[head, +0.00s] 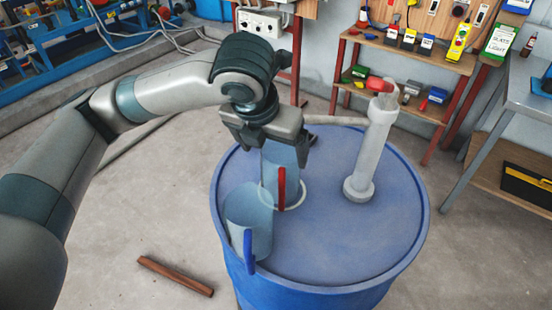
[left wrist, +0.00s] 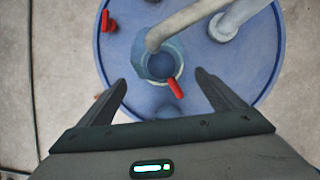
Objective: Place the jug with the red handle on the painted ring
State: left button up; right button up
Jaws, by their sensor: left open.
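The jug with the red handle (head: 270,160) is pale, see-through blue and stands upright on the blue drum's lid, its red handle toward the front. The white painted ring (head: 298,200) shows around its base; the jug appears to stand within it. In the left wrist view the jug (left wrist: 160,66) is seen from above, just beyond the fingertips. My left gripper (head: 270,143) is above the jug, open, its fingers spread to either side and not closed on it. The gripper hides the jug's top in the head view. My right gripper is not in view.
A second jug with a blue handle (head: 249,222) stands at the lid's front left, close to the red-handled jug. The drum's lid (head: 350,235) is clear at the front right.

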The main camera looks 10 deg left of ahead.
pick_arm(q)
jog(key=shift+v, duration=0.95)
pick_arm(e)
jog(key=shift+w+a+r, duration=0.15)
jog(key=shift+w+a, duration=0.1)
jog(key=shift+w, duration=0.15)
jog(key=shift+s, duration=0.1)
